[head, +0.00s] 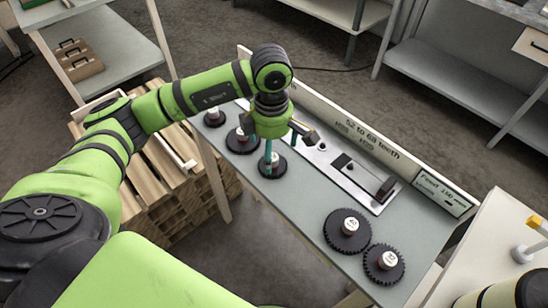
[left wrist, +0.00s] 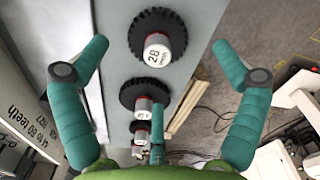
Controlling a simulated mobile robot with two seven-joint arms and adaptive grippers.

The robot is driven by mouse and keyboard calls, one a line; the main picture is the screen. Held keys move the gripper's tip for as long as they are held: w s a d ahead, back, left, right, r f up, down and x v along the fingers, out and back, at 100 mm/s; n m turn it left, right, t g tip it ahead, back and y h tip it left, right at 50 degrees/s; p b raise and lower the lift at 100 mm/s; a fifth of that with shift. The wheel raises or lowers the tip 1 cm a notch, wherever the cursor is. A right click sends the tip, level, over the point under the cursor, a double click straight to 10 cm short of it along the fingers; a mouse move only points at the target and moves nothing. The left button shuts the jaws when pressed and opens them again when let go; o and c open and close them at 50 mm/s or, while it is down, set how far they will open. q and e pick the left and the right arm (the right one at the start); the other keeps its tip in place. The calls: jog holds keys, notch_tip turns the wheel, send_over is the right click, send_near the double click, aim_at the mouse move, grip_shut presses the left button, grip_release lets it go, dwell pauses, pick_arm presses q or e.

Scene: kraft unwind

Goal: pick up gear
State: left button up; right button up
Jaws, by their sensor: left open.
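Several dark toothed gears with pale-topped hubs lie on a grey table. My left gripper (head: 279,146) points down above the nearest gear of the left row (head: 272,168), its teal fingers spread. In the left wrist view, a gear marked 28 (left wrist: 157,58) sits between the open fingers (left wrist: 160,47), with no finger visibly closed on it. Behind it in the row are another gear (head: 242,141) and a smaller one (head: 214,118). Two more gears, a larger one (head: 345,240) and one beside it (head: 384,272), lie at the front right. My right gripper does not show.
A metal fixture (head: 350,178) runs along the table's far side, before an upright sign reading 52 to 68 teeth (head: 372,139). Stacked wooden strips (head: 168,198) stand left of the table. The grey tabletop (head: 308,200) is bare between the two gear groups.

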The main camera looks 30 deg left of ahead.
aim_at(273, 157)
pick_arm(q)
notch_tip(273, 157, down, 3)
jog(key=shift+r+p, duration=0.15)
jog(key=shift+p, duration=0.6)
jog(key=shift+w+d+f, duration=0.1)
jog(key=shift+w+f, duration=0.1)
jog(key=shift+f, duration=0.75)
jog(key=shift+s, duration=0.1)
jog(key=shift+c, duration=0.8)
jog(key=c, duration=1.2)
jog(key=shift+o, duration=0.2)
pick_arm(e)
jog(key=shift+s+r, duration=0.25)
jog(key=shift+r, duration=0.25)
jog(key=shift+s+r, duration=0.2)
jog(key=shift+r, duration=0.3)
